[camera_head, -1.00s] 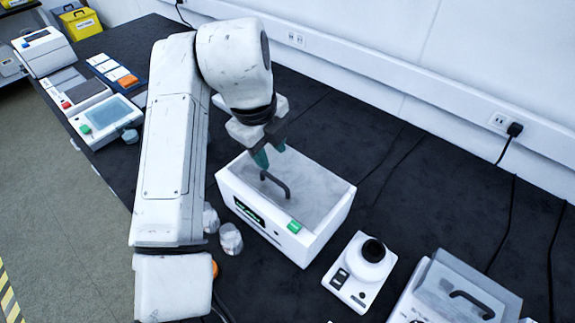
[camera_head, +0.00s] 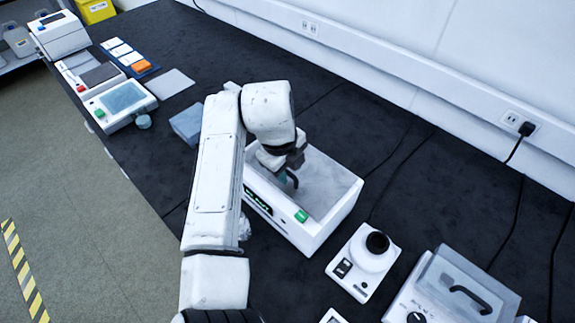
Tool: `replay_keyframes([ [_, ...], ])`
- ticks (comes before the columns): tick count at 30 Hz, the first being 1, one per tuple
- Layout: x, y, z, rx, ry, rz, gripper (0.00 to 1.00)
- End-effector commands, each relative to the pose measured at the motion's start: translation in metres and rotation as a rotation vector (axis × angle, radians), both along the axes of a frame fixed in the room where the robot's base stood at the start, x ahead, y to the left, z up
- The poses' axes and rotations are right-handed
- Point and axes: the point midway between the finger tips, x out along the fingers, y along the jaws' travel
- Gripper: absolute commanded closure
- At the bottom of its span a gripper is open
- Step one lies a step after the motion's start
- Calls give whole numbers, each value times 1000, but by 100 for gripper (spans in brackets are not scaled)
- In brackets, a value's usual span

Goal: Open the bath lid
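The bath (camera_head: 312,236) is a white box with a dark display and a green button (camera_head: 301,215) on its front, at the middle of the head view. A grey lid panel (camera_head: 325,187) lies flat within its rim, partly hidden by my arm. A dark handle (camera_head: 294,181) shows on the panel. My gripper (camera_head: 285,178) is down at the handle, with its teal fingertips beside or around it. The hand hides much of the fingers, so I cannot tell whether they are closed on the handle.
A small white device with a black round top (camera_head: 377,243) stands right of the bath. A blue-grey block (camera_head: 187,123) stands left of my arm. The bench behind the bath is clear.

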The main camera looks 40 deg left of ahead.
Motion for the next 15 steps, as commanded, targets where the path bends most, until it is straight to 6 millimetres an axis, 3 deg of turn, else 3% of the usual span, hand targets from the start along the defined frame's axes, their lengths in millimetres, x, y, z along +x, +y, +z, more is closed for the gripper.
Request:
replay_keyframes([
  [5, 0, 0, 0, 0, 0, 0, 63],
  [15, 0, 0, 0, 0, 0, 0, 95],
])
